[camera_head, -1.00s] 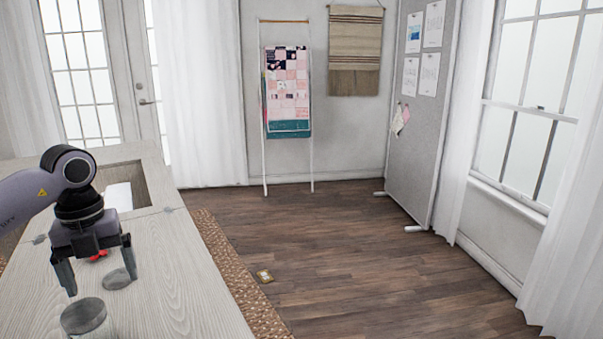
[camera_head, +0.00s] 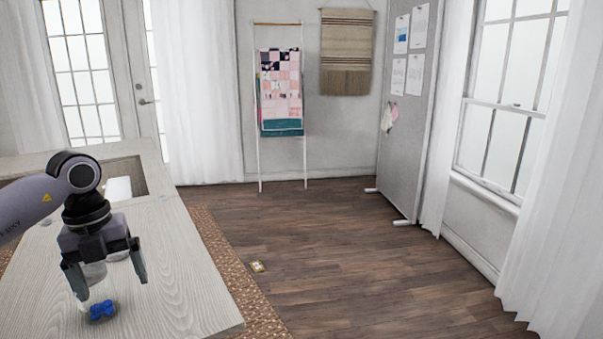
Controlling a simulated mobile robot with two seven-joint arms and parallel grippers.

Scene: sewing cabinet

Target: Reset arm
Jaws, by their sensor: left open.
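My left gripper (camera_head: 112,287) comes in from the left and points down over the pale wooden cabinet top (camera_head: 185,285). Its two fingers are spread apart with nothing held between them. A small blue object (camera_head: 102,310) lies on the top just below and in front of the fingers. A greyish glass-like container (camera_head: 94,273) shows partly behind the gripper, and a round grey piece (camera_head: 117,256) shows behind it too; the gripper hides much of both. My right gripper is not in view.
A recess with a white item (camera_head: 118,188) lies at the far end of the cabinet. A woven rug (camera_head: 232,270) runs beside it.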

